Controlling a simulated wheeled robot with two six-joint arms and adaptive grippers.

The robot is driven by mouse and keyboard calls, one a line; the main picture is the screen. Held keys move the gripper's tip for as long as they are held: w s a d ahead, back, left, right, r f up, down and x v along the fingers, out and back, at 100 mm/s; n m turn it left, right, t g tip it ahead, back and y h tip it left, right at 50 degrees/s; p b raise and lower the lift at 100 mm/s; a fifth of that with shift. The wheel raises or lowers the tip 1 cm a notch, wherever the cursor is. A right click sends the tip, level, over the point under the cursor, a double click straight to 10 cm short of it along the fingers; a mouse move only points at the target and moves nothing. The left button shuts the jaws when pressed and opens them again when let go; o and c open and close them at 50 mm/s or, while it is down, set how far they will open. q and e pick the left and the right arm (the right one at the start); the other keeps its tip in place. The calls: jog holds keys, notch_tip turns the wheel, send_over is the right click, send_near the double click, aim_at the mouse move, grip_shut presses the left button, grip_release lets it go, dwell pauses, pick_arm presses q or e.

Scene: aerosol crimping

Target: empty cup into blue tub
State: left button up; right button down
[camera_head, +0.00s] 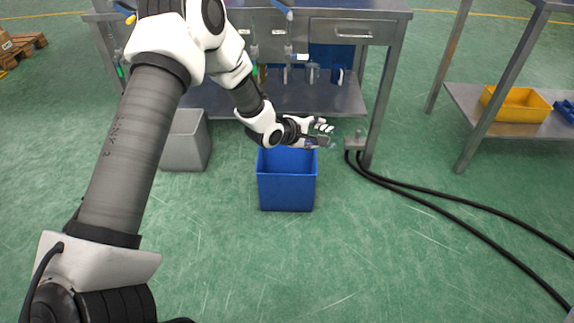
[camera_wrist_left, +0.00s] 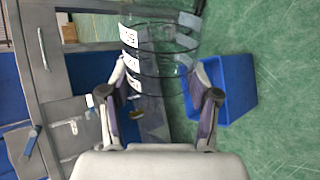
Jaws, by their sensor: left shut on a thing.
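The blue tub (camera_head: 287,190) stands on the floor in front of the bench, and its wall shows at the right in the left wrist view (camera_wrist_left: 240,88). My left gripper (camera_head: 324,133) is above the tub's back right side. It is shut on a clear cup (camera_wrist_left: 160,48) with dark rings and white labels. The cup's axis lies along the fingers in the left wrist view, and against the sideways bench it seems tipped onto its side. I cannot tell whether anything is inside it. My right gripper is not in view.
A metal bench (camera_head: 349,31) with a drawer and lower shelf stands behind the tub. A grey bin (camera_head: 184,143) is to the left. Black cables (camera_head: 440,208) run across the floor at right. A yellow crate (camera_head: 517,105) sits on a rack shelf. Floor in front is clear.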

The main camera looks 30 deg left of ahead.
pick_arm(q)
jog(key=w+a+f+b, duration=0.5)
jog(key=a+f+b, duration=0.1)
jog(key=f+b, duration=0.2)
jog(key=w+a+f+b, duration=0.5)
jog(key=a+f+b, duration=0.1)
jog(key=f+b, duration=0.2)
jog(key=w+a+f+m+b, duration=0.1)
jog(key=w+a+f+b, duration=0.4)
jog(key=f, duration=0.5)
jog(key=a+b, duration=0.1)
jog(key=b, duration=0.1)
jog(key=shift+w+a+f+t+y+b, duration=0.15)
jog(key=shift+a+f+t+y+b, duration=0.2)
jog(key=shift+a+t+y+b, duration=0.05)
jog(key=shift+d+r+m+t+y+p, duration=0.25)
jog(key=shift+r+m+t+y, duration=0.15)
jog(key=shift+m+t, duration=0.15)
jog(key=shift+d+r+m+t+y+p, duration=0.15)
jog(key=shift+d+r+m+t+y, duration=0.05)
jog(key=shift+r+m+t+y, duration=0.3)
jog(key=shift+f, duration=0.1)
